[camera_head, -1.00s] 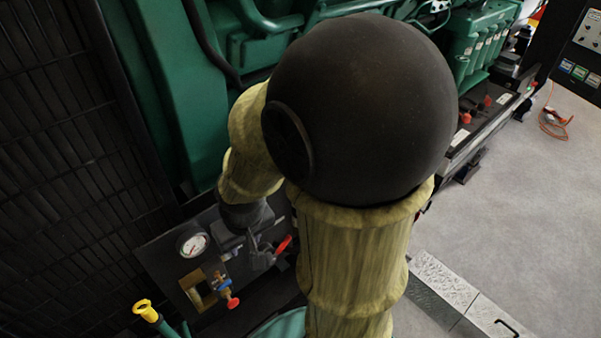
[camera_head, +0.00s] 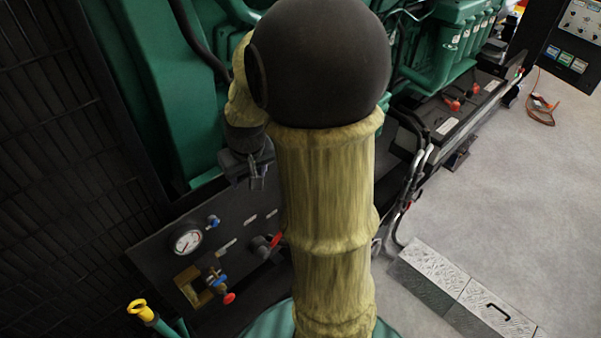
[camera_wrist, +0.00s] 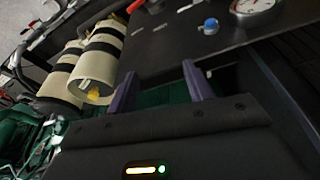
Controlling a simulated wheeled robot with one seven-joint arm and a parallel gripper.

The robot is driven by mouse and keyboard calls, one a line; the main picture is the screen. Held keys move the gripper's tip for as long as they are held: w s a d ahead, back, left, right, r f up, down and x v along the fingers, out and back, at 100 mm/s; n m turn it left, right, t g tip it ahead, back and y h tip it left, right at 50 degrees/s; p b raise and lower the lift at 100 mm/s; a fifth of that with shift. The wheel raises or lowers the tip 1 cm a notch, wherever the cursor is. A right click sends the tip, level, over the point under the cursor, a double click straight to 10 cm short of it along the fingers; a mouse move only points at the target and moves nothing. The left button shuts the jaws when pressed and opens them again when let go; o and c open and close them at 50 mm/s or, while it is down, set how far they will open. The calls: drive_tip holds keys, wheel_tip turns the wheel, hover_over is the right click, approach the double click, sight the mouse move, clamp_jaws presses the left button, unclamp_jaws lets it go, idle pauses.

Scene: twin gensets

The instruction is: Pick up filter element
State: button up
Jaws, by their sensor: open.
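My gripper (camera_wrist: 160,84) is open, with its two purple fingers apart and nothing between them. In the head view my gripper (camera_head: 256,180) hangs above the dark gauge panel, left of my arm. In the wrist view, two cream cylinders with black bands, a nearer one (camera_wrist: 103,60) and a farther one (camera_wrist: 62,75), lie left of the fingers, apart from them. The nearer one has a yellow piece at its end. They may be filter elements, but I cannot tell for certain. I make out neither in the head view, where my arm covers much of the middle.
The dark panel carries a round gauge (camera_head: 187,241), a red-handled valve (camera_head: 270,243) and a brass fitting with a red knob (camera_head: 229,298). A yellow-topped post (camera_head: 140,309) stands at lower left. The green engine (camera_head: 200,90) is behind. The grey floor (camera_head: 500,200) at right is mostly clear.

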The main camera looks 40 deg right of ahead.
drive_tip(key=w+d+r+m, duration=0.1)
drive_tip(key=w+d+r, duration=0.1)
drive_tip(key=d, duration=0.9)
drive_tip(key=w+d+r+m+t+h, duration=0.1)
drive_tip(key=d+r, duration=0.3)
drive_tip(key=d, duration=0.7)
drive_tip(key=shift+w+d+r+m, duration=0.2)
drive_tip(key=shift+w+m, duration=0.2)
drive_tip(key=shift+w, duration=0.35)
drive_tip(key=shift+w+a, duration=0.1)
drive_tip(key=shift+w, duration=0.05)
drive_tip(key=p+x, duration=0.4)
drive_tip(key=x, duration=0.8)
drive_tip(key=shift+f, duration=0.15)
